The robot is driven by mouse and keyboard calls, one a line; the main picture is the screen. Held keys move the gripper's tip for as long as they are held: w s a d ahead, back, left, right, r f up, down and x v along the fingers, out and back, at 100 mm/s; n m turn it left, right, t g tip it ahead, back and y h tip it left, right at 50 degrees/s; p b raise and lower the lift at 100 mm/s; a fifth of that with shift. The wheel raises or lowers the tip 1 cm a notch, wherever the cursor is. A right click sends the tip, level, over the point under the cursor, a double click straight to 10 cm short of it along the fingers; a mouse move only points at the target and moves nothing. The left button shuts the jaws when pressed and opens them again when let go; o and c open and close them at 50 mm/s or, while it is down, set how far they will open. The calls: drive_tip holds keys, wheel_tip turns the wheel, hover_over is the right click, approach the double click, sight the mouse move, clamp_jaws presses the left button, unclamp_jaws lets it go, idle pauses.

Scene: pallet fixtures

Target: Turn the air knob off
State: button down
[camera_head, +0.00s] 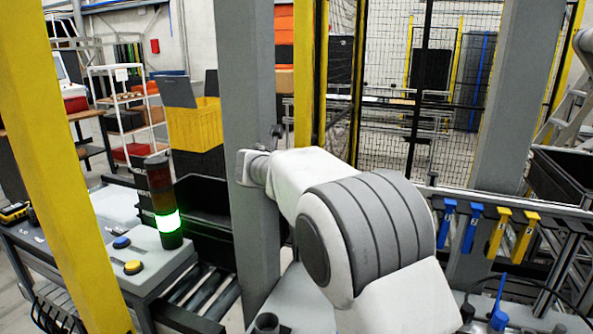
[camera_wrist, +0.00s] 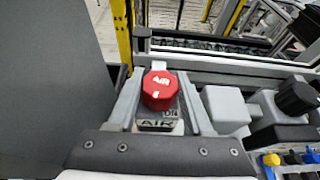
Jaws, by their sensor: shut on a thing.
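The air knob (camera_wrist: 159,90) is red with a white mark on top and shows in the middle of the wrist view. A label reading "AIR" (camera_wrist: 158,125) sits just below it, with smaller letters beside the knob that look like "ON". My gripper (camera_wrist: 162,76) has one finger on each side of the knob and is shut on it. In the head view my arm reaches to a grey post, and the knob and fingertips are hidden there.
A grey post (camera_head: 248,90) stands close by my wrist. A lit green signal tower (camera_head: 168,222) and a box with blue and yellow buttons (camera_head: 150,275) are at left. A yellow post (camera_head: 60,150) stands in front. Grey and black fittings (camera_wrist: 226,108) lie right of the knob.

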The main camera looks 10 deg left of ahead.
drive_tip(key=shift+c, duration=1.5)
unclamp_jaws()
drive_tip(key=b+v, duration=0.1)
drive_tip(key=v, duration=1.6)
drive_tip(key=shift+s, duration=0.2)
drive_tip(key=shift+d+r, duration=0.1)
drive_tip(key=shift+c, duration=0.2)
